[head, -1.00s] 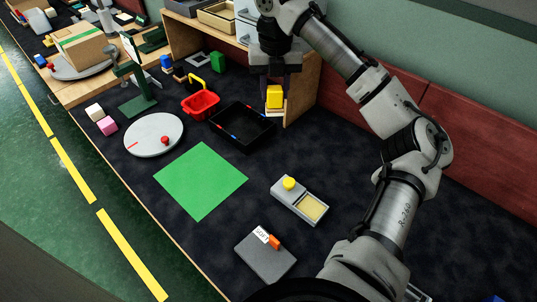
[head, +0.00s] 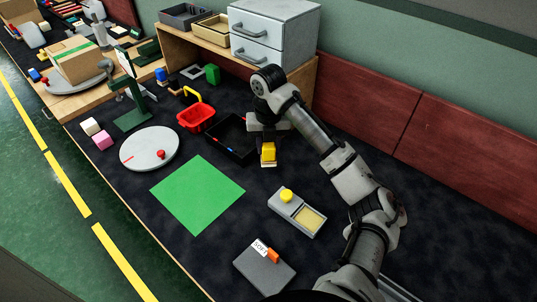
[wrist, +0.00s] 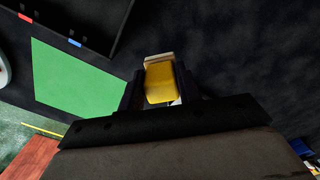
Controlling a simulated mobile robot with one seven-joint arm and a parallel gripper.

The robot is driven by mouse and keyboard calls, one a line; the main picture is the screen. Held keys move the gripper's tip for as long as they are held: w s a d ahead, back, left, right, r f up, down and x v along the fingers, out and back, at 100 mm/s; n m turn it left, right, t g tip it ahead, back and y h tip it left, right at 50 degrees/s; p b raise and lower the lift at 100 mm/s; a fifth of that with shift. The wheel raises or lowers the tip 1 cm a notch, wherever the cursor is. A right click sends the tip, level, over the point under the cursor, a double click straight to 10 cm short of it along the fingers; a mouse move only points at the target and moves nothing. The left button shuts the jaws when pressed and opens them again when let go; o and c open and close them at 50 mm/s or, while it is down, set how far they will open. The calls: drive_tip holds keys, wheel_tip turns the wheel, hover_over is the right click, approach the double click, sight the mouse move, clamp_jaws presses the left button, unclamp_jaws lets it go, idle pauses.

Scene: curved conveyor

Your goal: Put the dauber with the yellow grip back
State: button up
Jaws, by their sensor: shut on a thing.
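My gripper (head: 268,143) is shut on the dauber with the yellow grip (head: 268,152) and holds it above the dark mat, to the right of the black tray (head: 212,128). In the wrist view the yellow grip (wrist: 160,83) sits between the dark fingers, with a pale block-like end (wrist: 158,59) beyond it. A grey stand (head: 280,207) lies nearer the camera; it has a round yellow knob (head: 286,195) and a pale yellow pad (head: 310,219). The dauber is well clear of the stand.
A green square mat (head: 198,195) is left of the stand. A grey slab (head: 262,275) with a "SOFT" card and an orange piece lies in front. A red basket (head: 196,118) and a round white plate (head: 148,150) stand left. A drawer cabinet (head: 270,40) stands behind.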

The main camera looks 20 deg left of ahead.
sight(268, 156)
drive_tip(key=shift+f+p, duration=0.3)
drive_tip(key=shift+f, duration=1.9)
drive_tip(key=shift+f, duration=0.1)
drive_tip(key=o, duration=1.1)
drive_tip(key=shift+c, duration=0.2)
wheel_tip(268, 156, up, 12)
drive_tip(key=shift+s+r+b, duration=0.1)
drive_tip(key=shift+r+b, duration=0.05)
drive_tip(key=shift+b, duration=0.55)
